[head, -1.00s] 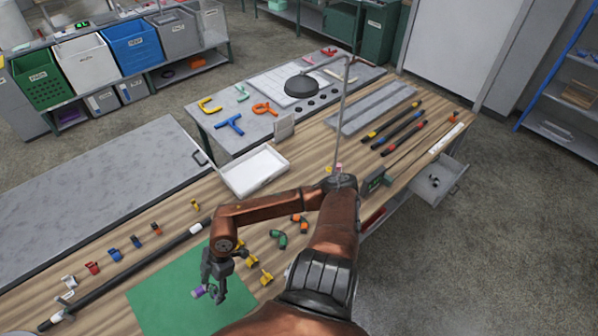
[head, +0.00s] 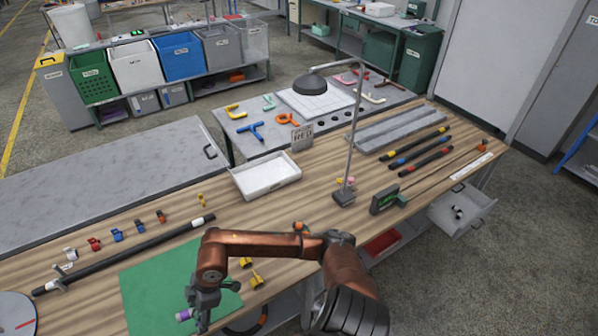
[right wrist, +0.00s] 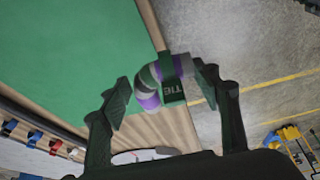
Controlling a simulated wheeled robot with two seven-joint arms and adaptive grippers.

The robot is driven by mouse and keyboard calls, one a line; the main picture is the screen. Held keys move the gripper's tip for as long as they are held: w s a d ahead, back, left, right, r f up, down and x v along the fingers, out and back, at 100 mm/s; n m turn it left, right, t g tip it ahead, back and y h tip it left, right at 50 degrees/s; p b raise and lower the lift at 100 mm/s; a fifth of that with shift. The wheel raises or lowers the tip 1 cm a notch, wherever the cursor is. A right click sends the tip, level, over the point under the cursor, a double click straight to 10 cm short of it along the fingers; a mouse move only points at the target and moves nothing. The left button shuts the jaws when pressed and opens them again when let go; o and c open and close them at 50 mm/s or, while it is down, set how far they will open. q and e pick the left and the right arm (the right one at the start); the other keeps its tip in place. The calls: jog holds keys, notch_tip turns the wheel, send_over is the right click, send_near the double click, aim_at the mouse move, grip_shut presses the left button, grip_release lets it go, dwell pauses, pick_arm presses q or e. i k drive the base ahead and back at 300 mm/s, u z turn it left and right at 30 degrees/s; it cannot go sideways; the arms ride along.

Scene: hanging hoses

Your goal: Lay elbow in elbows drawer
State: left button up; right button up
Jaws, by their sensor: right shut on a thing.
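My right gripper (head: 200,306) hangs over the front of the green mat (head: 150,290) at the bottom of the head view. It is shut on a small elbow, whose purple end (head: 183,315) shows there. In the right wrist view the elbow (right wrist: 150,84) is curved, grey with purple bands and a dark green tag, between the fingertips (right wrist: 163,88). An open grey drawer (head: 480,212) with a few small dark pieces in it sticks out below the table's right end; I cannot read a drawer label. My left gripper is out of view.
A white tray (head: 264,174), a lamp (head: 343,196) and a dark green device (head: 384,199) stand on the wooden table. Yellow pieces (head: 256,279) lie beside the mat. A long black hose (head: 130,252) lies to the left. A red drawer (head: 381,243) is below the table edge.

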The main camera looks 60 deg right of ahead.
aim_at(465, 211)
jog(key=k, duration=0.55)
jog(key=u, duration=1.35)
jog(key=k, duration=2.7)
jog(key=z, duration=3.1)
jog(key=i, duration=1.05)
jog(key=z, duration=0.05)
